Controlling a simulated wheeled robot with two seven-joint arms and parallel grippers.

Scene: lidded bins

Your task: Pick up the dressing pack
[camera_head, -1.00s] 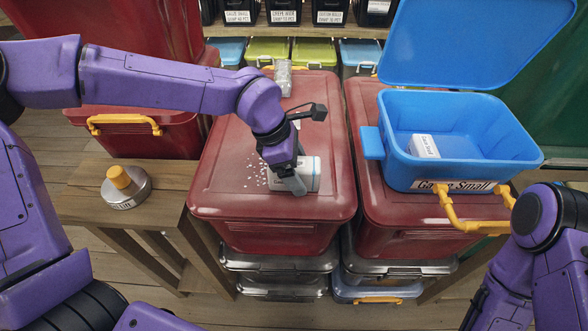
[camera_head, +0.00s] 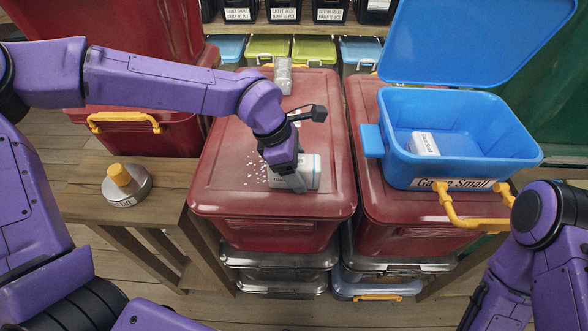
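A white pack (camera_head: 312,172) with a grey-blue end and a partly hidden label lies on the lid of the middle red bin (camera_head: 230,195). It appears to be the dressing pack. My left gripper (camera_head: 296,182) points down onto it, with one grey finger across its near side. The other finger is hidden, so I cannot tell whether the gripper is closed on the pack. The pack appears to rest on the lid. My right arm shows at the lower right, but its gripper is out of the picture.
An open blue bin (camera_head: 400,168) labelled "Gauze Small" stands on the right red bin (camera_head: 365,200) and holds a white box (camera_head: 424,144). White bits (camera_head: 256,170) lie beside the pack. A clear packet (camera_head: 283,74) lies farther back. A yellow-knobbed round object (camera_head: 126,184) sits on the left wooden table.

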